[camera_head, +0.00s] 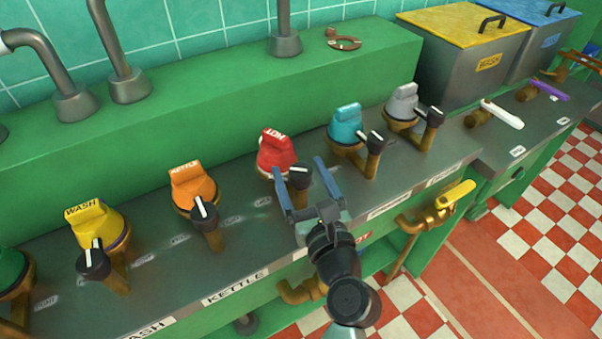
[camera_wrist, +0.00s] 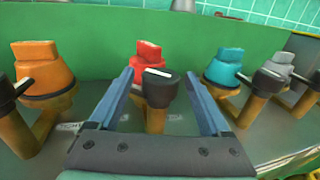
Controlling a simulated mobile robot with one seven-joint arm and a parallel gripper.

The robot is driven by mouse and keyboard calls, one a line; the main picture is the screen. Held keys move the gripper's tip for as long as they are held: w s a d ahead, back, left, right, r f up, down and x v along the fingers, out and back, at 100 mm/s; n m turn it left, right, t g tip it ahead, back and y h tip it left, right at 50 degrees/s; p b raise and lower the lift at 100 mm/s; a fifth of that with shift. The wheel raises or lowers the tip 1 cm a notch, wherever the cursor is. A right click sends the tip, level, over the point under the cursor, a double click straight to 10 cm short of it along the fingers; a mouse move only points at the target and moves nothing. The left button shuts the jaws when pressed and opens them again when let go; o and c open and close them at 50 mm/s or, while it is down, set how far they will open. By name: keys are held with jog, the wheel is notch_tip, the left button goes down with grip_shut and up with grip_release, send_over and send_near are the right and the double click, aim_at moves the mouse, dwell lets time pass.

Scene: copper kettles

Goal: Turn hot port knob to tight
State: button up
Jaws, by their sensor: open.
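The red cap marked HOT (camera_head: 275,150) sits on a brass port on the counter; it also shows in the wrist view (camera_wrist: 148,58). In front of it, a black knob (camera_head: 299,180) with a white pointer line stands on a brass stem. In the wrist view the knob (camera_wrist: 158,92) shows its white line lying roughly crosswise. My gripper (camera_head: 300,168) is open, with its two blue fingers on either side of the black knob. In the wrist view a gap shows between each finger and the knob. The stem's lower part is hidden behind the gripper's palm.
An orange KETTLE port (camera_head: 193,186) and a yellow WASH port (camera_head: 96,222) stand to the left. A teal port (camera_head: 345,122) and a grey port (camera_head: 403,102) stand close on the right, each with a black knob. A green ledge (camera_head: 220,110) rises behind.

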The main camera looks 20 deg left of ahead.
jog(key=shift+c, duration=0.3)
grip_shut()
